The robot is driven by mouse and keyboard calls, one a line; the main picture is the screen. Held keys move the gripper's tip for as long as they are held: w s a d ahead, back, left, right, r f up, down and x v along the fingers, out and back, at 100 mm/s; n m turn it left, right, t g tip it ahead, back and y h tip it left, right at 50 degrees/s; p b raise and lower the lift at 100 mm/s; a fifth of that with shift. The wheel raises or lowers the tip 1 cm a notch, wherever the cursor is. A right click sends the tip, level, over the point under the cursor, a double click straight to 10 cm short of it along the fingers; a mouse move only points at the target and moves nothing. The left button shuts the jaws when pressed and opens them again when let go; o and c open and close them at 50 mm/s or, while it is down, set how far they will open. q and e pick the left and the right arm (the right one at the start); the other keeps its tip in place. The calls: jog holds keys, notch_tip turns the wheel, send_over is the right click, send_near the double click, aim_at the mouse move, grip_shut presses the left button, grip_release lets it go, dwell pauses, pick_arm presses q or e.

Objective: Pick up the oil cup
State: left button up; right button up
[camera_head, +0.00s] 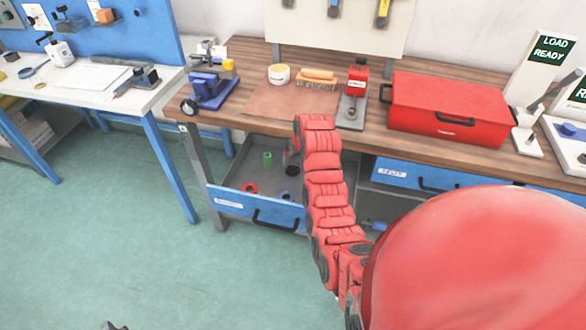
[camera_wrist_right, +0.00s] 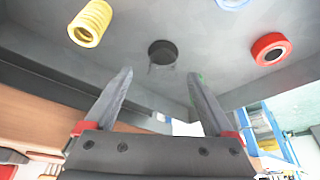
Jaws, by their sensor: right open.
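No object is labelled as the oil cup. A small dark round cup-like object (camera_head: 292,170) stands in the open drawer (camera_head: 258,208); I take it for the oil cup but cannot be sure. It also shows as a dark round shape (camera_wrist_right: 162,52) in the right wrist view, ahead of and between my fingertips, apart from them. My right gripper (camera_wrist_right: 160,78) is open and empty. In the head view my red right arm reaches over the drawer and partly hides its right side. A dark tip at the bottom left of the head view may be my left gripper.
The wooden workbench (camera_head: 245,55) with a red toolbox (camera_head: 440,105) overhangs the drawer's back.

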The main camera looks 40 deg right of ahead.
aim_at(293, 164)
jog(key=shift+w+f, duration=0.25)
jog(key=shift+f, duration=0.2)
jog(key=shift+w+f+p, duration=0.35)
jog(key=shift+f+p, duration=0.1)
jog(key=shift+p+x, duration=0.4)
jog(key=shift+x, duration=1.55)
grip_shut()
jog(key=shift+r, duration=0.15)
